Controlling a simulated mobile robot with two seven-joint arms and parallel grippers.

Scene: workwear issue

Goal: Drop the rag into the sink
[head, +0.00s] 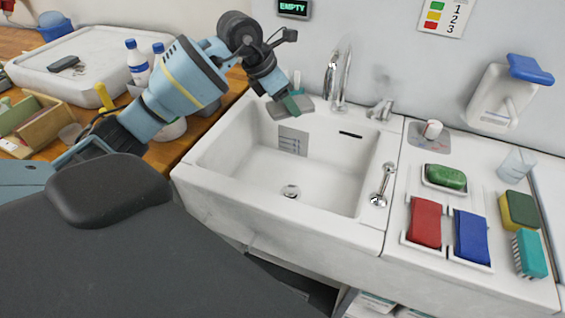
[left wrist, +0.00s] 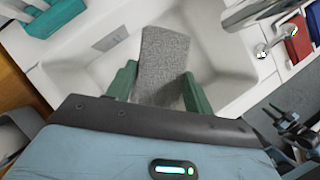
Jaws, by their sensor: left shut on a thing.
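The rag (left wrist: 162,58) is a grey, speckled cloth, held between the two green fingers of my left gripper (left wrist: 158,88). In the head view my left gripper (head: 292,105) is over the back left part of the sink, and the grey rag (head: 303,103) shows beside its fingers. The sink (head: 215,150) is a white rectangular basin with a round drain (head: 291,191). In the left wrist view the basin lies beyond and below the rag. The gap between rag and basin is hard to judge.
A tall tap (head: 338,80) stands behind the sink, near my left gripper. A sprayer (head: 380,185) is on its right rim. Right of it are a green soap (head: 446,177), a red cloth (head: 425,222) and a blue cloth (head: 471,237). Bottles (head: 136,62) stand left.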

